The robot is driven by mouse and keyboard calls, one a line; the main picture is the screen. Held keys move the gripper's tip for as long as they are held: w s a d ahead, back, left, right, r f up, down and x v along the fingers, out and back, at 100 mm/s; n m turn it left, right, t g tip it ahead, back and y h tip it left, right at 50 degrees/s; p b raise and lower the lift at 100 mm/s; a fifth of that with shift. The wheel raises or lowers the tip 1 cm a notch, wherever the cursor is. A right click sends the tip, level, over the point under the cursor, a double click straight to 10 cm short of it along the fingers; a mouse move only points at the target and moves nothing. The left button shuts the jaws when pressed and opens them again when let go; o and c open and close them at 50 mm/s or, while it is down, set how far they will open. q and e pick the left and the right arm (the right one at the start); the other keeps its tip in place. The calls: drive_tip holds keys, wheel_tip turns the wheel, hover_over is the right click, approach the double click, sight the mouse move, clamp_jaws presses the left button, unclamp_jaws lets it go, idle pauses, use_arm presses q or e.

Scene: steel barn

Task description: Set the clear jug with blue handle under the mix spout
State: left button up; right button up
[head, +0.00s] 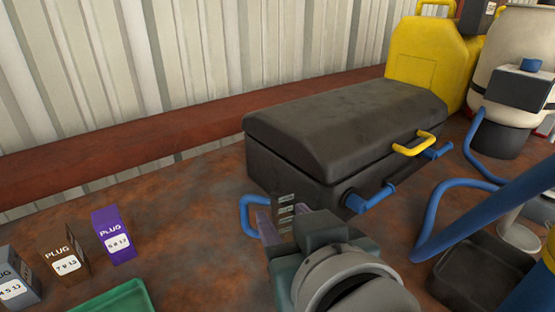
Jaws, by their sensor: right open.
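A blue handle (251,214), which looks like the clear jug's, stands in front of the dark box. The jug's clear body is mostly hidden behind my right gripper, and I cannot make out its outline. My right gripper (286,214) comes in from the bottom, close beside the handle. It is open; I cannot tell whether its fingers touch the jug. A short blue spout (371,197) sticks out of the dark box's front; I cannot tell whether it is the mix spout. My left gripper is not in view.
The dark box (330,125) has a yellow handle (412,145). A black tray (465,278) and blue pipes lie at right. A yellow canister (425,60) and pale tank (512,50) stand behind. Plug boxes (113,237) and a green tray (120,298) are at lower left.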

sight(273, 201)
drive_tip(key=shift+b+x, duration=0.55)
drive_tip(key=shift+x, duration=2.2)
drive_tip(key=shift+d, duration=0.15)
clamp_jaws()
